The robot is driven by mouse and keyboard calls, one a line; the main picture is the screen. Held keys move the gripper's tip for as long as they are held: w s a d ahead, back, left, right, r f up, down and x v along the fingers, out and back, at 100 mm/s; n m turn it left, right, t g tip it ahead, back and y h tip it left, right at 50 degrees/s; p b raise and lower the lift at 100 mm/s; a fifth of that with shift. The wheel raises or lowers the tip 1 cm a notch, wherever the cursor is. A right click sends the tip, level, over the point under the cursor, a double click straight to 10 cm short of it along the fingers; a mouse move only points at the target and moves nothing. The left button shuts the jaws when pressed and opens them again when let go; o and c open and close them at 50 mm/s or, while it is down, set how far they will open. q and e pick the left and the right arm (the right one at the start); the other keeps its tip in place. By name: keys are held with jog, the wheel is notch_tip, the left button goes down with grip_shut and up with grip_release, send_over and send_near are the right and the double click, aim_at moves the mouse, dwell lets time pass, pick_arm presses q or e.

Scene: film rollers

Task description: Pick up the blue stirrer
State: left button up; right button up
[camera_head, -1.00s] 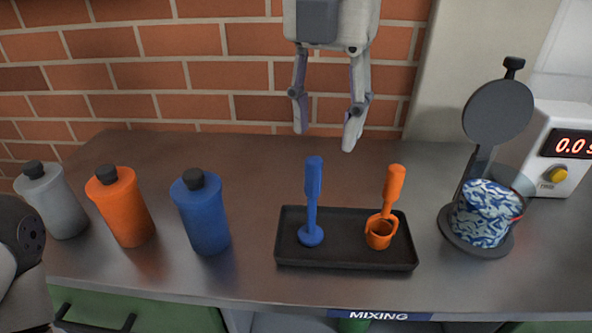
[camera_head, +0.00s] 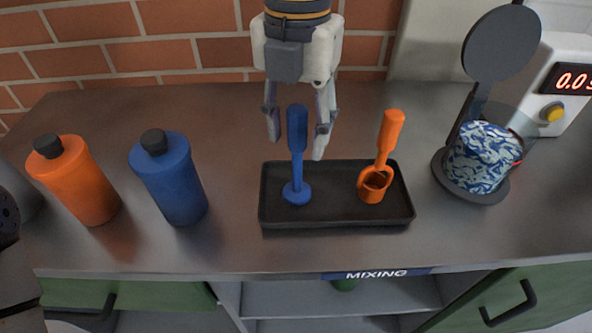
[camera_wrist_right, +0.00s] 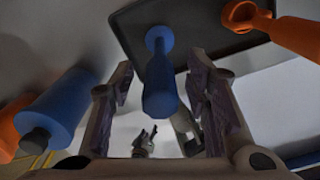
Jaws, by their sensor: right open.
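The blue stirrer (camera_head: 297,150) stands upright in the black tray (camera_head: 335,222), its handle pointing up and its round foot on the tray's left part. My right gripper (camera_head: 296,143) hangs from above with its fingers on either side of the stirrer's handle, seemingly just behind it. In the right wrist view the open fingers (camera_wrist_right: 165,98) flank the blue stirrer (camera_wrist_right: 159,85), with gaps visible on both sides. At the left edge of the head view a dark and grey piece of my left arm shows, but its gripper is out of view.
An orange scoop (camera_head: 376,170) stands in the tray's right part. Blue (camera_head: 172,180) and orange (camera_head: 80,183) bottles stand to the left. A blue-white patterned cylinder (camera_head: 483,158) on a dark stand and a device reading 0.0 (camera_head: 565,85) are at right. A brick wall is behind.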

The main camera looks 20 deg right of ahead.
jog(key=shift+r, duration=0.15)
grip_shut()
jog(key=shift+r, duration=0.1)
